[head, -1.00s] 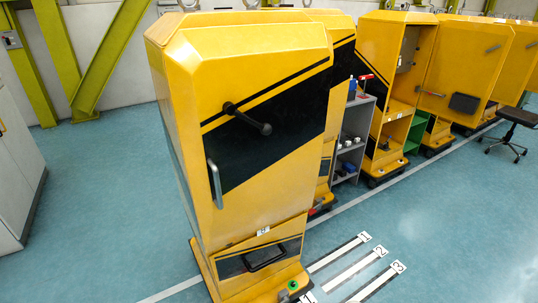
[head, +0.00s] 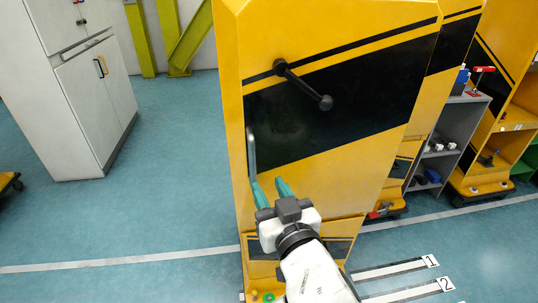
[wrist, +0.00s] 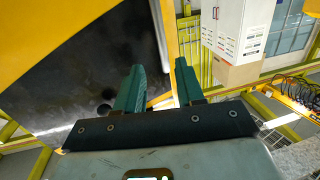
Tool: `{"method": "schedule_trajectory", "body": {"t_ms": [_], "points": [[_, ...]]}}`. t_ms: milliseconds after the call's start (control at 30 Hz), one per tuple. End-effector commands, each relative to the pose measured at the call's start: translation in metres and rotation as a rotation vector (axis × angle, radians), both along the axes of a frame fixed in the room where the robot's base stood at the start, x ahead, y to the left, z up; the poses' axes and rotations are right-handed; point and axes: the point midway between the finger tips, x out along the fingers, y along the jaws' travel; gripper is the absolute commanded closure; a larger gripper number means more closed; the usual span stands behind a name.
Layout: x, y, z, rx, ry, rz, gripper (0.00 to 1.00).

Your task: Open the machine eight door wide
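The machine's tall yellow door (head: 360,175) with a black slanted panel stands shut at the centre of the head view. A vertical grey bar handle (head: 251,150) is on its left edge, and a black lever with a knob (head: 303,85) is above. My gripper (head: 268,184) has two green fingers spread apart, close to the handle's lower end. The left finger overlaps the handle in this view; I cannot tell whether they touch. In the wrist view my gripper (wrist: 160,67) is open, with the door's black panel (wrist: 85,85) to its left and no handle clearly visible between the fingers.
A white cabinet (head: 85,100) stands at the left, with open blue floor (head: 180,180) between it and the machine. A grey shelf (head: 455,135) with small items and another yellow machine (head: 500,145) stand at the right. Numbered floor strips (head: 400,268) lie at the lower right.

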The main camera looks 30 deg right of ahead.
Motion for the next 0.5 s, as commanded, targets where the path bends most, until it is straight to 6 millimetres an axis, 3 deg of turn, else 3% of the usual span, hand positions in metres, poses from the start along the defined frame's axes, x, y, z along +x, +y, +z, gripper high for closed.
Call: {"method": "schedule_trajectory", "body": {"t_ms": [233, 500], "points": [[0.018, 0.005, 0.012, -0.004, -0.041, 0.013, 0.62], [0.067, -0.002, 0.012, -0.005, -0.04, 0.012, 0.62]]}}
